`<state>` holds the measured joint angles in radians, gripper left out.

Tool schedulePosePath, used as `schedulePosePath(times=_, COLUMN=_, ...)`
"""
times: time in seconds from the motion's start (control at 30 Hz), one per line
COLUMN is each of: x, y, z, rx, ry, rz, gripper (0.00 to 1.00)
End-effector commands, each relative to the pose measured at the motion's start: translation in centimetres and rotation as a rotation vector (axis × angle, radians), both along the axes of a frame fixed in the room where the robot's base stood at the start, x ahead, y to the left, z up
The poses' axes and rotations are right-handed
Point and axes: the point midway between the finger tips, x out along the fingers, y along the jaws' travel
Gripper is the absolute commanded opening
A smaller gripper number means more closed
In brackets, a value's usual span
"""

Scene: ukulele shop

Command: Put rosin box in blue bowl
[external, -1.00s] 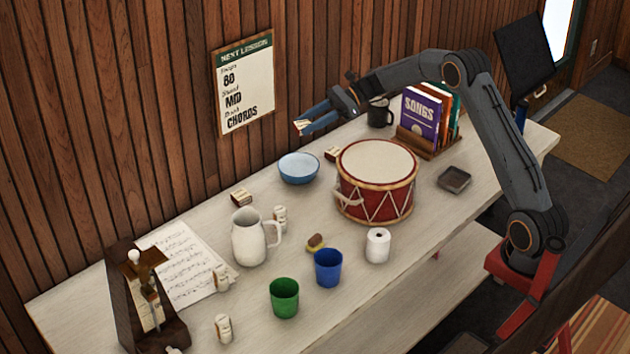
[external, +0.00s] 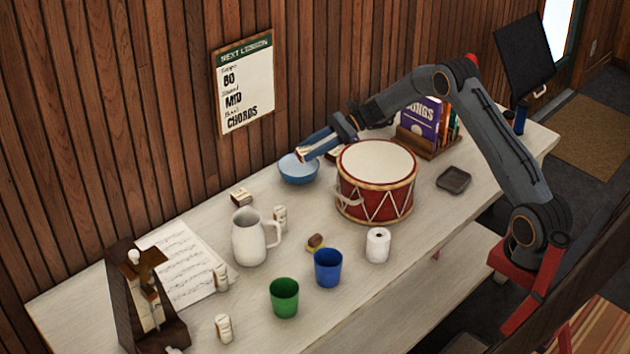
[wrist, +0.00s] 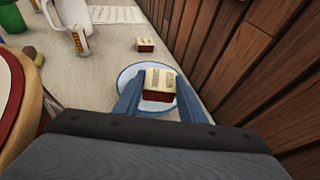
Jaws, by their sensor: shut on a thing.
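My gripper (external: 306,152) is shut on a small cream and dark red box, which I take to be the rosin box (wrist: 159,84). The box is between the two blue fingers. The blue bowl (external: 299,174) stands on the table near the wooden wall. My gripper and the box are above the bowl, and the box hides part of it. In the wrist view the bowl's rim (wrist: 126,76) shows around the box. A similar small box (external: 241,197) lies on the table left of the bowl.
A red drum (external: 375,192) stands close to the bowl's right. A white pitcher (external: 249,240), a green cup (external: 284,297) and a blue cup (external: 328,267) stand further left and forward. The wall (wrist: 232,60) is close behind the bowl.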

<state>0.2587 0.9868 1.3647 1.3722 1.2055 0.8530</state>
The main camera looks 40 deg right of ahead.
Motion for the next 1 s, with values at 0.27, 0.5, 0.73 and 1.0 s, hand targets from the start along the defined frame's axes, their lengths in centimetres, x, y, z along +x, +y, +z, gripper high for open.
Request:
schedulePosePath(times=0.27, x=0.0, y=0.0, z=-0.6, rx=0.0, ry=0.001, rz=0.0, gripper=0.15)
schedulePosePath(times=0.5, x=0.0, y=0.0, z=-1.2, rx=-0.001, ry=0.0, rz=0.0, gripper=0.39)
schedulePosePath(times=0.73, x=0.0, y=0.0, z=-1.1, rx=-0.001, ry=0.0, rz=0.0, gripper=0.56)
schedulePosePath(times=1.0, x=0.0, y=0.0, z=-0.4, rx=0.0, ry=0.0, rz=0.0, gripper=0.56)
